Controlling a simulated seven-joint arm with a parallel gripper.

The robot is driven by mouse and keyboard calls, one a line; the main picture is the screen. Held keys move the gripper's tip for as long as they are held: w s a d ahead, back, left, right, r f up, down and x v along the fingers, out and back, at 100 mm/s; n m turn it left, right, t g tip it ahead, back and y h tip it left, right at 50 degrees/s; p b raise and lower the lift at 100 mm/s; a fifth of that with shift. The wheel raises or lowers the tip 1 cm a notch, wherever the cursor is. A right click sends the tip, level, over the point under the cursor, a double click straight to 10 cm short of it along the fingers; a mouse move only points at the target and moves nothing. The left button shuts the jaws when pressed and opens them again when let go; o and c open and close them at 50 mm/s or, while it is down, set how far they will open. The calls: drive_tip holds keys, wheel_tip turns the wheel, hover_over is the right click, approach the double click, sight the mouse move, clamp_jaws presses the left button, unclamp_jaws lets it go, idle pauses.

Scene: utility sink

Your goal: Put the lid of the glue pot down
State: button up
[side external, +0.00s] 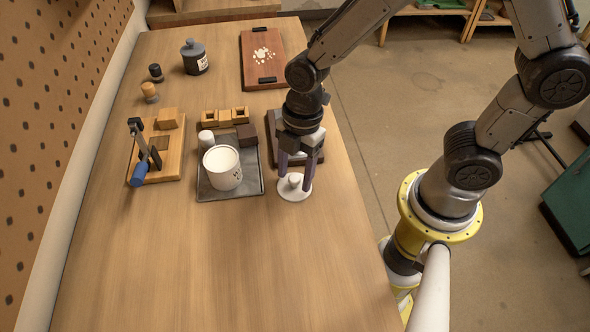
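The glue pot (222,168) is a white, open-topped pot with dark lettering, upright on a dark grey tray. Its lid is a white disc with a round knob (294,186), to the right of the tray; it looks flat on the wooden bench top. My gripper (295,179) points down over the lid, with its two purple-grey fingers apart on either side of the knob. I see no clear contact between fingers and knob, though the view is too small to be sure. The pot's mouth is uncovered and shows a pale inside.
The dark tray (245,188) also holds a small white cylinder and a dark brown block. A wooden fixture with a blue-handled clamp (139,165) stands left. A dark board lies behind my gripper. The front bench top is clear.

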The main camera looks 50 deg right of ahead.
wheel_tip(320, 180, up, 12)
drive_tip(key=d+f, duration=0.1)
drive_tip(key=d, duration=0.1)
drive_tip(key=s+d+r+m+t+h, duration=0.1)
drive_tip(key=s+d+r+m+t, duration=0.1)
drive_tip(key=s+d+m, duration=0.3)
drive_tip(key=s+d+r+m+t, duration=0.3)
drive_tip(key=s+d+r+m, duration=0.2)
drive_tip(key=m, duration=0.8)
drive_tip(key=shift+s+d+r+t+h, duration=0.2)
drive_tip(key=shift+s+d+t+h, duration=0.15)
drive_tip(key=shift+d, duration=0.25)
